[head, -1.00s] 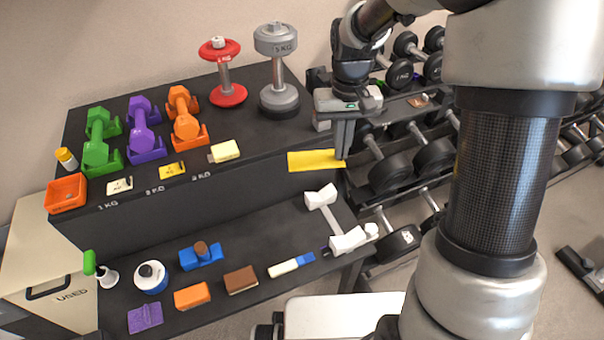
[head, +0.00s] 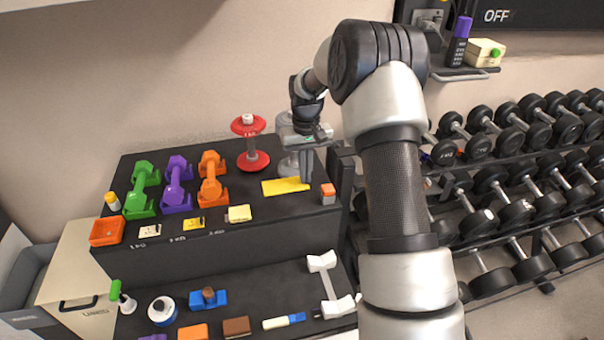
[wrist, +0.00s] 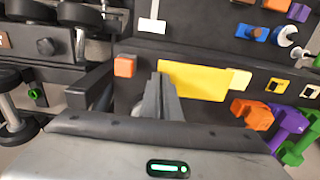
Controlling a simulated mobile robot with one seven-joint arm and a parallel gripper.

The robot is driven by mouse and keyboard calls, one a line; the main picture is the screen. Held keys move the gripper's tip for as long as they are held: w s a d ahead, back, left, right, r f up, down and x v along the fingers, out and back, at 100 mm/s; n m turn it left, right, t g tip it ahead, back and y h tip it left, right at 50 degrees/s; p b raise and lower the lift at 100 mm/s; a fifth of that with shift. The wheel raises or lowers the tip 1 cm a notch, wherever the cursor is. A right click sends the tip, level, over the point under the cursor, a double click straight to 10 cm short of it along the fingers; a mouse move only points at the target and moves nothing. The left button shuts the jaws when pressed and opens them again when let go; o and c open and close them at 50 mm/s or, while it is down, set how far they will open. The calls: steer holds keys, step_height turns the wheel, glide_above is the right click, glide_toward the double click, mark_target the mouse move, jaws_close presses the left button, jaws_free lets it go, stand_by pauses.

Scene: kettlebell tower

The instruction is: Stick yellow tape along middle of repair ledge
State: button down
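A flat yellow tape strip (head: 285,187) is at the right part of the black upper step (head: 250,213). I cannot tell whether it touches the surface. My gripper (head: 305,181) points down at the strip's right end, with its fingers close together and apparently pinching that end. In the wrist view the strip (wrist: 195,80) extends right from my fingertips (wrist: 157,78). No part is marked as the repair ledge; the strip is over the upper step.
A small orange block (head: 328,194) sits right of the strip at the step's corner. A cream block (head: 239,214) is to its left. A red dumbbell (head: 249,160) stands behind, and a grey one (head: 288,166) is partly hidden by my gripper. Dumbbell racks (head: 520,200) fill the right.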

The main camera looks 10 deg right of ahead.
steer(key=shift+w+d+f+p, duration=0.15)
steer(key=shift+w+d+p, duration=0.2)
steer(key=shift+w, duration=0.2)
steer(key=shift+w+d+f+p, duration=0.1)
steer(key=shift+w+d+p, duration=0.25)
steer(key=shift+w, duration=0.2)
steer(key=b, duration=0.6)
glide_toward(307, 202)
steer(key=shift+w+d+f, duration=0.1)
steer(key=shift+f, duration=2.65)
steer(key=shift+f+b, duration=0.35)
steer(key=shift+f, duration=0.15)
steer(key=c, duration=1.9)
jaws_free()
steer(key=shift+c, duration=0.2)
steer(key=shift+r, duration=0.1)
step_height(307, 202, up, 17)
steer(key=shift+r+p, duration=0.2)
steer(key=shift+p, duration=0.15)
